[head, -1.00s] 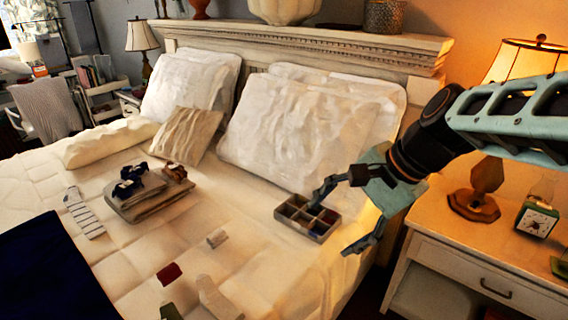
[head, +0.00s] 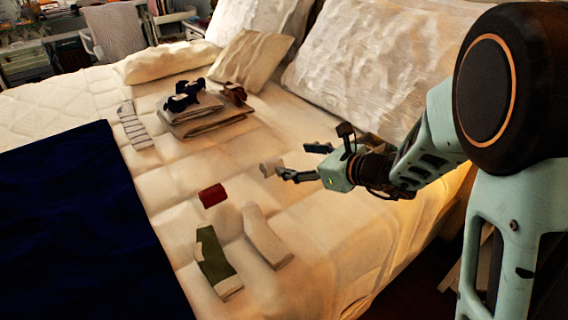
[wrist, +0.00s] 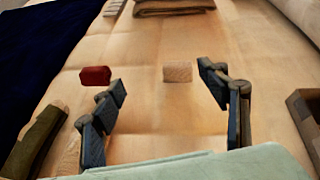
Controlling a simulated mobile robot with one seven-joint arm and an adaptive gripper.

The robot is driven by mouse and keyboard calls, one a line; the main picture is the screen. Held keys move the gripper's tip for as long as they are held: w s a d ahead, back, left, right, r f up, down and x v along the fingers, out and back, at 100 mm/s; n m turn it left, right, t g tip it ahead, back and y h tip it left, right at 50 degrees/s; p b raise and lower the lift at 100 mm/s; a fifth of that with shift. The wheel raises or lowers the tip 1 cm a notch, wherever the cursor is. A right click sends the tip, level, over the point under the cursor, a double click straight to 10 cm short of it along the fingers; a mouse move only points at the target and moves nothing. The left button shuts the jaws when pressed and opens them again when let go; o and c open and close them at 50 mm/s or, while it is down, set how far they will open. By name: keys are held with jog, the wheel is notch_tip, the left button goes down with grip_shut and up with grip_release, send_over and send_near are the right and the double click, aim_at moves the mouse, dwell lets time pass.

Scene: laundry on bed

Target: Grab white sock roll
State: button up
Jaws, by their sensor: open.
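The white sock roll (head: 270,168) lies on the bed, just left of my gripper's fingertips in the head view. In the wrist view the white sock roll (wrist: 177,72) sits a little beyond the fingertips, between their lines and nearer the right finger. My gripper (head: 295,161) is open and empty, reaching leftward low over the bed. In the wrist view my gripper (wrist: 164,90) has its two fingers spread wide. I cannot tell the exact height of the fingers above the bed.
A red sock roll (head: 212,195) lies left of the white one. A green sock (head: 215,262) and a flat white sock (head: 266,236) lie nearer. Folded clothes (head: 205,117) with dark items lie behind. A compartment box (wrist: 305,112) edges in at right.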

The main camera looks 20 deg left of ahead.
aim_at(273, 160)
jog(key=f+m, duration=0.1)
jog(key=f, duration=0.1)
jog(key=w+a+f+b, duration=0.1)
jog(key=w+f+m+t, duration=0.1)
jog(key=f, duration=0.1)
jog(key=shift+a+f+m, duration=0.3)
jog(key=shift+w+a+f+b, duration=0.1)
jog(key=shift+a+f+b, duration=0.15)
jog(key=shift+b, duration=0.1)
jog(key=x, duration=0.5)
jog(key=shift+w+b, duration=0.1)
jog(key=shift+b, duration=0.25)
jog(key=shift+w+b+x, duration=0.25)
jog(key=shift+b+x, duration=0.05)
jog(key=shift+x, duration=0.95)
jog(key=shift+w+b+x, duration=0.25)
jog(key=shift+x, duration=1.05)
jog(key=shift+d+r, duration=0.1)
jog(key=shift+d, duration=0.1)
jog(key=shift+c, duration=0.6)
jog(key=c, duration=0.9)
jog(key=shift+r, duration=0.1)
